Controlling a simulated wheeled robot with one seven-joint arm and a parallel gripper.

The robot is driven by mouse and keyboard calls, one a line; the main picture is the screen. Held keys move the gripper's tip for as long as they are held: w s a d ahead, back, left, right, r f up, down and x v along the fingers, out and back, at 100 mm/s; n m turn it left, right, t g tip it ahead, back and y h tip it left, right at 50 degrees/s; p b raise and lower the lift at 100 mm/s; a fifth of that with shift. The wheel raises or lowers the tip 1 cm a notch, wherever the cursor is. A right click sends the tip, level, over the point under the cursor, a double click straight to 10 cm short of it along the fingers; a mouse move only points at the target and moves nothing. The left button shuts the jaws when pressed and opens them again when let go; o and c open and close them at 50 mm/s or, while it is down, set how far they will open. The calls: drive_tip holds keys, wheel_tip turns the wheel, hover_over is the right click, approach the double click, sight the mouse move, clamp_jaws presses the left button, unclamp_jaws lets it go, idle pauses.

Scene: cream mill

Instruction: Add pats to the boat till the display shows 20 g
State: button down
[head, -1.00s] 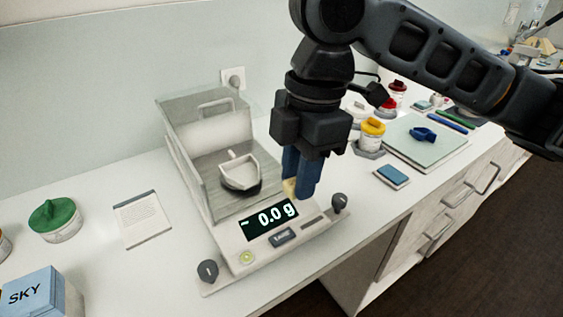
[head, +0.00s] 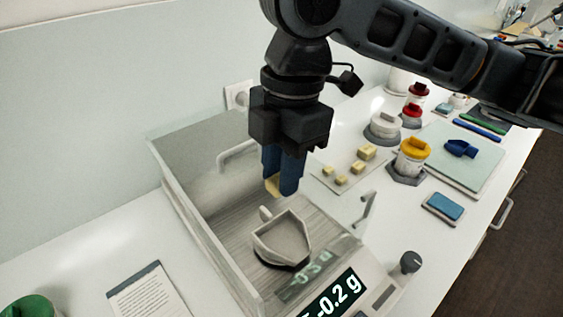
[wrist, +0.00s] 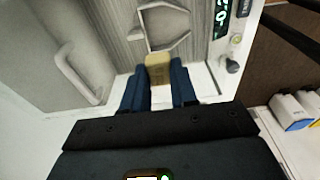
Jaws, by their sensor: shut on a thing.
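My gripper (head: 283,188) is shut on a pale yellow pat (head: 273,185), which also shows between the blue fingers in the wrist view (wrist: 158,69). The white boat (head: 281,240) stands on the pan inside the balance's clear draft shield (head: 185,215). The pat hangs above and a little behind the boat, apart from it in the head view. In the wrist view the boat (wrist: 163,42) lies just beyond the pat. The display (head: 335,296) is partly cut off and reads about -0.2 g.
Several more pats (head: 341,180) lie on a sheet right of the balance. A green mat (head: 455,155) with a blue clip lies at right. A note card (head: 150,292) lies at front left.

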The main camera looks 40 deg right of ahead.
drive_tip(key=shift+f+b, duration=2.9)
drive_tip(key=shift+f, duration=2.35)
drive_tip(key=c, duration=0.8)
unclamp_jaws()
